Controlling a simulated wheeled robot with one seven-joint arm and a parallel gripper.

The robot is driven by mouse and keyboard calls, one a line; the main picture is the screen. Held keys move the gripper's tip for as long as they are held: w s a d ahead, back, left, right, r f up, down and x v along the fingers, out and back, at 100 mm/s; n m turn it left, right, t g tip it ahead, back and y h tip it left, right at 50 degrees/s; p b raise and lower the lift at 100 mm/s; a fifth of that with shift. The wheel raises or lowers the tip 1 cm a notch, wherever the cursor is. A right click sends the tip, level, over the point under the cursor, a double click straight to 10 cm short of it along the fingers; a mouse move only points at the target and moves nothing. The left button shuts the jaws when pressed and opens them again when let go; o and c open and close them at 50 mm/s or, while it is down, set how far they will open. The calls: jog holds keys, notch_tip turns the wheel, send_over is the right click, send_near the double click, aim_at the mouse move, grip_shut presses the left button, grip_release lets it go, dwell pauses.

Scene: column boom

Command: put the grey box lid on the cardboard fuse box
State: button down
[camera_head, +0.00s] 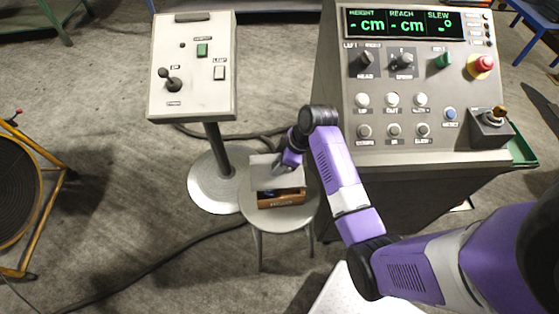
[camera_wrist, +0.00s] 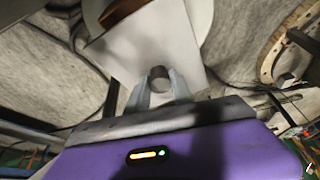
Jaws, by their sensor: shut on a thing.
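The grey box lid (camera_head: 264,178) is a flat pale plate with a knob on top. My gripper (camera_head: 283,166) is shut on that knob, which shows between the two fingers in the wrist view (camera_wrist: 160,77). The lid's pale face (camera_wrist: 150,45) fills the middle of that view. The brown cardboard fuse box (camera_head: 283,200) stands on a round stool, its front wall and part of its dark inside showing below the lid's front edge. The lid covers much of the box from above and reaches past it to the left. I cannot tell whether they touch.
The round pale stool (camera_head: 248,203) has little bare top around the box. A grey joystick pedestal (camera_head: 193,95) stands behind left, and a large control console (camera_head: 440,142) stands close on the right. A cable crosses the floor. A yellow-framed reel (camera_head: 42,228) is far left.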

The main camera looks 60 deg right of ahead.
jog(key=shift+s+d+f, duration=0.1)
jog(key=shift+d+f, duration=0.05)
jog(key=shift+d, duration=0.15)
notch_tip(320, 180, down, 5)
jog(key=b, duration=0.5)
jog(key=shift+r+p, duration=0.25)
jog(key=shift+p, duration=0.3)
dwell(0.6)
jog(key=shift+f, duration=0.2)
dwell(0.5)
jog(key=shift+f, duration=0.35)
jog(key=shift+f+b, duration=0.3)
jog(key=shift+b, duration=0.1)
jog(key=shift+f, duration=0.35)
jog(key=shift+f, duration=0.15)
